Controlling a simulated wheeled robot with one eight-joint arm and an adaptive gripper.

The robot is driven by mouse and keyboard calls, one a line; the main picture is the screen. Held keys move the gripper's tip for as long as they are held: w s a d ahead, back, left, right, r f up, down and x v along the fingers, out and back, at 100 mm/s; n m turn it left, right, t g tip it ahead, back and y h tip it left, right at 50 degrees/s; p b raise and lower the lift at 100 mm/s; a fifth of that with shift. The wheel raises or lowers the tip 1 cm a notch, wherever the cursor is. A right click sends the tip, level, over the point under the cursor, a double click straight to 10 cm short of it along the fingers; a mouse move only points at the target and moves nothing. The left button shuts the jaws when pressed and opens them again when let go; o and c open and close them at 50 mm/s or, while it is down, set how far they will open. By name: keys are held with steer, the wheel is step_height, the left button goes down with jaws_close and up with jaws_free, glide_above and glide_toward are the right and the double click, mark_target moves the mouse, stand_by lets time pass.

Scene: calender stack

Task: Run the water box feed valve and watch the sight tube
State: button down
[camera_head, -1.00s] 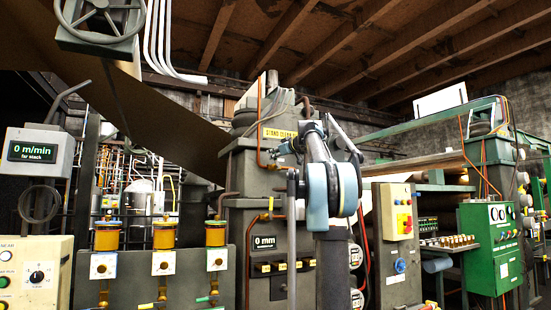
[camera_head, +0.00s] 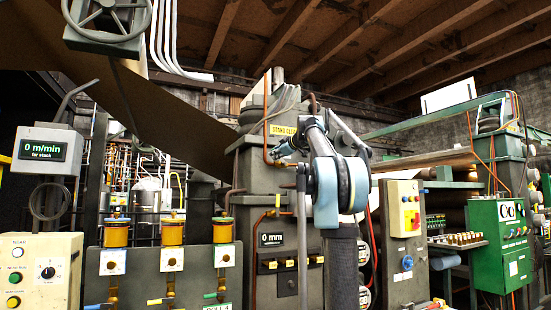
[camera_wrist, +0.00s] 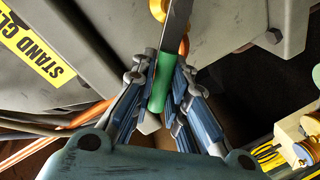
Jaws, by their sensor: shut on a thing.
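A green lever handle (camera_wrist: 160,82) with a dark flat lever stands between my fingers in the wrist view. My gripper (camera_wrist: 160,97) is shut on this handle. The lever runs up to a brass-coloured fitting (camera_wrist: 158,9). In the head view my gripper (camera_head: 284,148) is small and partly hidden by my arm. It is beside a copper pipe (camera_head: 266,125) on the grey machine stand, under the yellow "STAND CLEAR" sign (camera_head: 283,130). The green handle is not clear there. I cannot make out a marked sight tube. A display (camera_head: 270,239) on the stand reads 0 mm.
Several amber cups (camera_head: 171,232) with white dial plates stand at left. A display box (camera_head: 45,150) reads 0 m/min. A button panel (camera_head: 403,220) and a green cabinet (camera_head: 503,247) stand at right.

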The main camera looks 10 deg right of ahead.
steer(key=shift+a, duration=0.1)
steer(key=c, duration=1.6)
jaws_free()
steer(key=v, duration=1.2)
